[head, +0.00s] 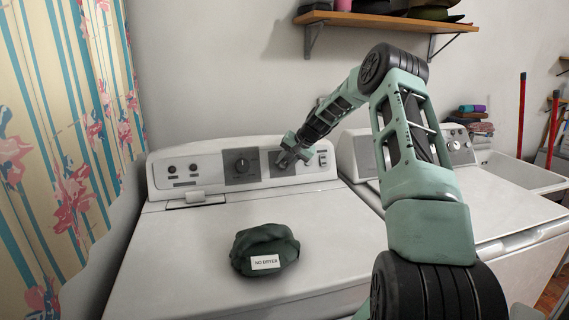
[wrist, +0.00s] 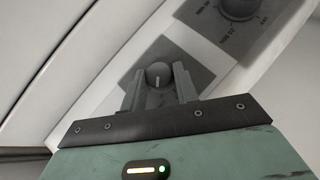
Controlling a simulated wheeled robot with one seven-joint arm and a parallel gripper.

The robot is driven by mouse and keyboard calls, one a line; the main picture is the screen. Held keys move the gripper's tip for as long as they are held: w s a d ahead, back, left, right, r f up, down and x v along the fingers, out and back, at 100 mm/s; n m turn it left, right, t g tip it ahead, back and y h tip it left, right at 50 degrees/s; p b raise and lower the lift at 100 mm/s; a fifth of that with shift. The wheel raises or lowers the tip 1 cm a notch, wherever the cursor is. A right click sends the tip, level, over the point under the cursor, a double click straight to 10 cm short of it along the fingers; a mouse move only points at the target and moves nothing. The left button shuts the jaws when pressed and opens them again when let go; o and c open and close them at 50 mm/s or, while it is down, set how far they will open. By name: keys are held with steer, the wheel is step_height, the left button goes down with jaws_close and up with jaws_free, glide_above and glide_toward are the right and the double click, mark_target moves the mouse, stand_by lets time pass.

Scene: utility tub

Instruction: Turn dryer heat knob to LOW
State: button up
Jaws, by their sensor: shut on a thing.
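The dryer (head: 190,218) is the white machine at the left in the head view, with a control panel along its back. My gripper (head: 286,160) is at a small grey knob on a dark square plate, right of the panel's middle. In the wrist view the knob (wrist: 158,74) sits between my two fingers, with a light pointer line roughly upright on its face. My gripper is shut on it. No heat marking is readable around this knob, and my gripper mostly hides it in the head view.
A larger dark dial (head: 242,165) is just left of the held knob; it also shows in the wrist view (wrist: 238,8). A dark green cloth bundle (head: 264,246) labelled "NO DRYER" lies on the dryer top. A shelf (head: 390,22) hangs above. A second machine (head: 490,208) stands right.

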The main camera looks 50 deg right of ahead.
steer(key=o, duration=1)
steer(key=shift+c, duration=0.2)
steer(key=b+v, duration=0.2)
steer(key=v, duration=1.5)
steer(key=shift+d+r, duration=0.2)
steer(key=shift+s, duration=0.1)
